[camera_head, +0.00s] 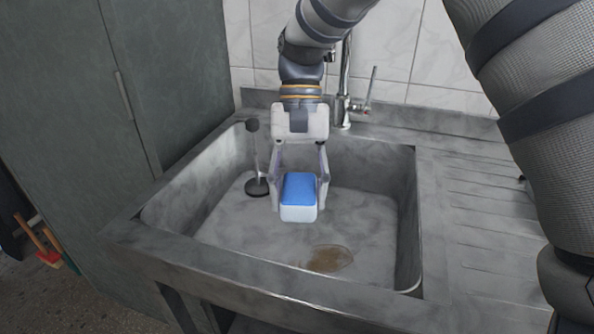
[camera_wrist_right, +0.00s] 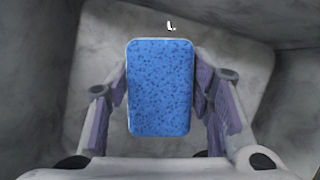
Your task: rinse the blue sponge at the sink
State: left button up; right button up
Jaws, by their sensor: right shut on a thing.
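The blue sponge (camera_head: 299,188) has a blue top and a pale lower layer. It is held over the basin of the grey sink (camera_head: 200,262), in the head view. My right gripper (camera_head: 300,180) is shut on it, one finger on each long side. In the right wrist view the sponge (camera_wrist_right: 160,88) sits between both fingers of the gripper (camera_wrist_right: 161,95). The tap (camera_head: 345,85) stands at the back of the sink, partly behind my arm. Its spout is mostly hidden, and I see no clear stream of water. My left gripper is not in view.
A dark plug-like piece on a thin stem (camera_head: 256,186) is at the basin's left. A brownish round patch (camera_head: 328,258) lies on the basin floor. A ridged drainboard (camera_head: 475,200) is at the right, a dark cabinet (camera_head: 165,75) at the left.

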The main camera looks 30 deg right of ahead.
aim_at(298, 197)
notch_tip(298, 197, down, 12)
jog(key=shift+r+b, duration=0.2)
jog(key=shift+b, duration=0.35)
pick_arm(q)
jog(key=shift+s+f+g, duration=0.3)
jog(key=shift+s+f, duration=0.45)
pick_arm(e)
notch_tip(298, 197, up, 12)
jog(key=shift+r+p, duration=0.1)
jog(key=shift+p, duration=1)
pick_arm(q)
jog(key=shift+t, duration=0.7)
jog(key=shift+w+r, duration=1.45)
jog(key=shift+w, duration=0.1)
pick_arm(e)
jog(key=shift+r, duration=2.25)
jog(key=shift+r, duration=2)
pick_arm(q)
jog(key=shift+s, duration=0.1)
